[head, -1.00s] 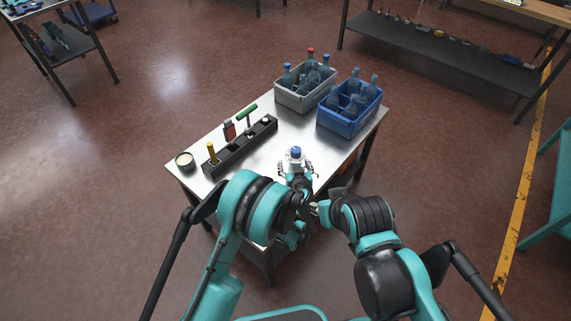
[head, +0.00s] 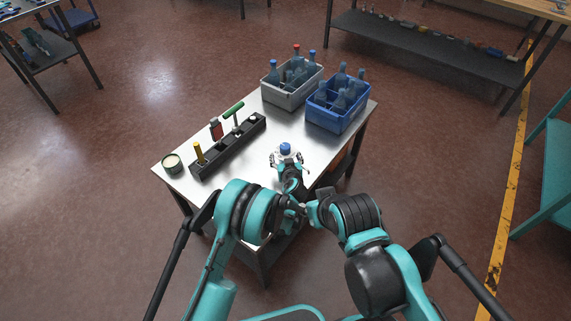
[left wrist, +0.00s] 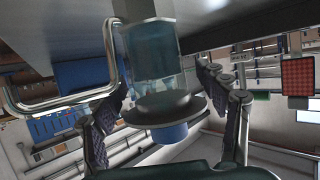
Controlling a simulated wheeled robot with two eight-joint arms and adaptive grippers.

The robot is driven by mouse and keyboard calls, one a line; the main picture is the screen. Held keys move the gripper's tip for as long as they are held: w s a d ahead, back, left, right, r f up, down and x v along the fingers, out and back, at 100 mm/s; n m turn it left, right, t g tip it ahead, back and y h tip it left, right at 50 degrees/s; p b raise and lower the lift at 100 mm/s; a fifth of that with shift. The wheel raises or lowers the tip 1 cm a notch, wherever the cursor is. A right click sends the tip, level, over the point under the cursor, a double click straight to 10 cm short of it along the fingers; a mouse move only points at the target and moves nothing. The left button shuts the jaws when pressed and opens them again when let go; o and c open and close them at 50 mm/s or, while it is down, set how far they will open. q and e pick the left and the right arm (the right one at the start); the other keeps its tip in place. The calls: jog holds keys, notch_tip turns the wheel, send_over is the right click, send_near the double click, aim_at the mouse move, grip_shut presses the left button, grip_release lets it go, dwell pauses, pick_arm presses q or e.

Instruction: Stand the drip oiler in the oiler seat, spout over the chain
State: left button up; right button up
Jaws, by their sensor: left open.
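A clear, bluish bottle-like vessel with a blue cap (head: 285,147) stands upright near the table's front edge; I take it to be the drip oiler. I see no chain. My right gripper cannot be made out behind my arms.
The rack holds a yellow-handled tool (head: 198,150), a red-and-black item (head: 216,129) and a green T-handle (head: 234,109). A round tin (head: 172,163) sits at the left corner. A grey crate (head: 288,100) and a blue crate (head: 333,122) hold bottles. Bare tabletop lies between.

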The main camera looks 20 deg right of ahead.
pick_arm(q)
grip_shut()
jog(key=shift+r, duration=0.15)
